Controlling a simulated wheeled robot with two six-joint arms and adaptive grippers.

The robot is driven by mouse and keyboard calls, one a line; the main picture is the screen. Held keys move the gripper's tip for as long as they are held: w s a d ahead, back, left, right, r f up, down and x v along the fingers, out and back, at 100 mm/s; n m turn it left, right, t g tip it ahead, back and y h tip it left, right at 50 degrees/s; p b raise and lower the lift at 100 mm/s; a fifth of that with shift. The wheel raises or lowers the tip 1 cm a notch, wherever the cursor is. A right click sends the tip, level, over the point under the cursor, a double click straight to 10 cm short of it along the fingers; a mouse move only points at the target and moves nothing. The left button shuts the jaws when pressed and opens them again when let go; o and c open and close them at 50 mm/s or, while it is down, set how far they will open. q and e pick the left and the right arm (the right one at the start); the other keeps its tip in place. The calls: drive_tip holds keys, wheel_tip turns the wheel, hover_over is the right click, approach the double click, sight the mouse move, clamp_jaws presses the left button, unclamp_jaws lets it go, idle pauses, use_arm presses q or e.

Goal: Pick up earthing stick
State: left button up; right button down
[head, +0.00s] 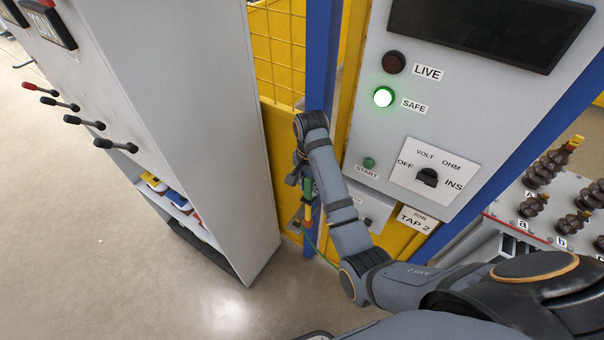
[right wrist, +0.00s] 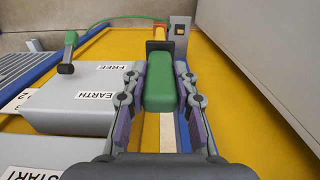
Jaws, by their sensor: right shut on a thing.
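The earthing stick has a green handle with orange and yellow parts at one end. It shows in the head view (head: 308,205) beside the blue post, and in the right wrist view its green handle (right wrist: 160,88) lies between my fingers. My right gripper (right wrist: 160,95) is shut on this green handle, with one finger pressed along each side. In the head view my right gripper (head: 304,180) is small and partly hidden by my own arm. The stick's far end is close to a small grey bracket (right wrist: 180,38); I cannot tell whether they touch. My left gripper is not in view.
A green cable (right wrist: 120,18) runs to a dark lever (right wrist: 68,52) by a grey box labelled EARTH and FREE (right wrist: 85,95). A tall grey cabinet (head: 200,120) stands left. The control panel (head: 450,110) shows a lit green SAFE lamp (head: 383,97). Open floor (head: 90,230) lies left.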

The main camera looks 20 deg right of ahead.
drive_tip(key=s+d+r+p, duration=0.1)
drive_tip(key=s+r+p, duration=0.2)
drive_tip(key=s, duration=0.3)
drive_tip(key=shift+s+d+p, duration=0.35)
drive_tip(key=shift+s+p, duration=0.05)
drive_tip(key=shift+p, duration=0.4)
